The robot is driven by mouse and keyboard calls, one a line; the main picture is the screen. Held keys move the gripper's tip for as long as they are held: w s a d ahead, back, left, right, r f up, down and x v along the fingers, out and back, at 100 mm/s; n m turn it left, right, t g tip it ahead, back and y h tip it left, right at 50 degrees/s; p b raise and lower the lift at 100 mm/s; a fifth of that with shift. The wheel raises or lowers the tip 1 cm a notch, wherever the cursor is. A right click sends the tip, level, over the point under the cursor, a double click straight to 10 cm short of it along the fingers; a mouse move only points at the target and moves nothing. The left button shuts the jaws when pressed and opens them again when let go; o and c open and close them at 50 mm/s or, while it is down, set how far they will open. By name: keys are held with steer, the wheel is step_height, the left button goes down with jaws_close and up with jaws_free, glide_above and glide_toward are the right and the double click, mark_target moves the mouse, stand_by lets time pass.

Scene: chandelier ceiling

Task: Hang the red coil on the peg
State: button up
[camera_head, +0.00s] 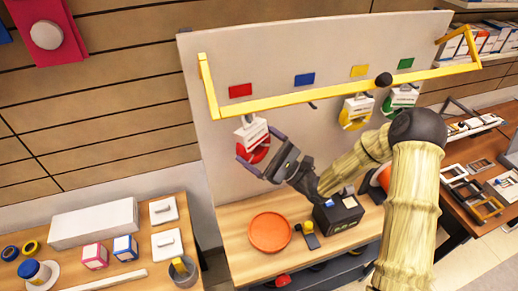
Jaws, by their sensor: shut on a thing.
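The red coil (253,155) has a white card (250,134) on top and is at the left part of the pale upright panel (217,150). My gripper (258,151) is shut on the red coil, with its fingers on either side of it. The card's top is just under the yellow rail, below the red tag (240,90). The red peg is hidden behind the rail and card, so I cannot tell whether the card is on it or in front of it.
A yellow rail (330,96) runs across the panel's front. A yellow coil (356,113) and a green coil (401,98) hang to the right. An orange plate (269,232) and a black box (338,215) are on the wooden counter below.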

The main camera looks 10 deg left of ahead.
steer(key=shift+w+a, duration=0.25)
steer(key=shift+w, duration=0.1)
steer(key=shift+w+a+f+b, duration=0.25)
steer(key=shift+w+f+b, duration=0.05)
steer(key=shift+w+f, duration=0.2)
steer(key=o, duration=0.8)
steer(key=shift+o, duration=0.2)
